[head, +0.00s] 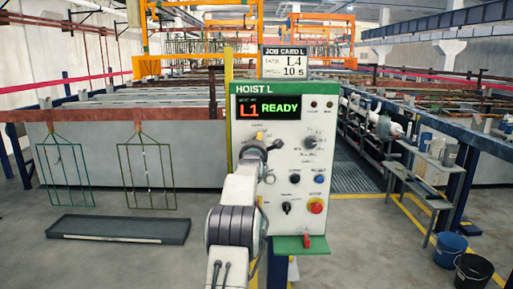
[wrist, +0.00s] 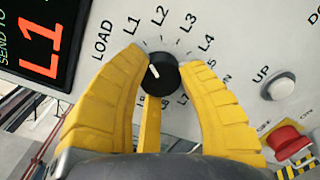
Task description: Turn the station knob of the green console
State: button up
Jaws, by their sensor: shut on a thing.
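The green-edged console (head: 233,150), headed HOIST L, stands in front of me in the head view. Its display (head: 268,107) reads L1 READY. In the wrist view the station knob (wrist: 165,76) is black and round, with a short white mark on its left part. Labels LOAD, L1, L2, L3, L4 and others ring it. My gripper (head: 264,143) reaches the upper left of the panel and hides this knob in the head view. In the wrist view its yellow fingers (wrist: 162,58) are shut on the knob, one on each side.
A job card (head: 285,62) above the console reads L4 and 10 s. Other controls include a red button (head: 315,206), a white UP button (wrist: 282,88) and a second knob (head: 310,142). A green shelf (head: 300,246) with a red part juts out below.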

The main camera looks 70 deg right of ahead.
jog(key=shift+r+m+b, duration=0.1)
jog(key=shift+m+b, duration=0.25)
jog(key=shift+m, duration=0.75)
jog(key=shift+r+m, duration=0.15)
jog(key=shift+m, duration=1.75)
jog(key=o, duration=1.2)
jog(key=shift+d, duration=0.1)
jog(key=shift+f, duration=0.2)
jog(key=shift+r+v, duration=0.2)
jog(key=shift+v, duration=5.8)
jog(key=shift+o, duration=0.2)
jog(key=shift+w, duration=0.1)
